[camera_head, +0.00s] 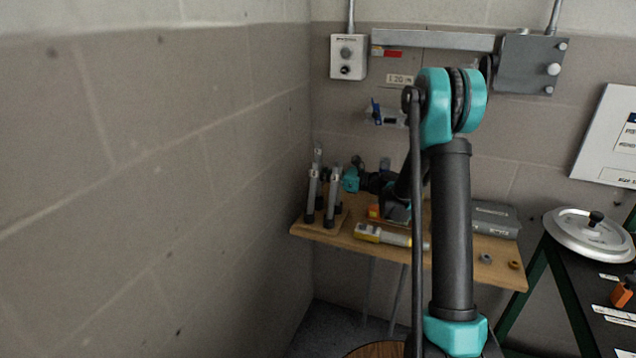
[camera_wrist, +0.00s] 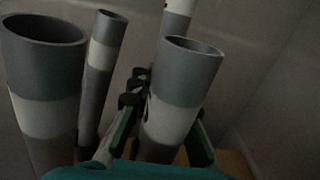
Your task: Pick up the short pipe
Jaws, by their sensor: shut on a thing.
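In the head view my gripper (camera_head: 346,180) reaches in from the right at the rightmost front pipe (camera_head: 333,192). I cannot tell from these views whether the held pipe is the shortest. Its lower end is hidden in the wrist view.
A wide pipe (camera_wrist: 45,85) and a thin pipe (camera_wrist: 98,70) stand left of the held one; another (camera_wrist: 178,14) is behind. A yellow-labelled tube (camera_head: 382,235) and a grey case (camera_head: 495,220) lie on the wooden table (camera_head: 455,262). The block wall (camera_head: 200,160) is close at left.

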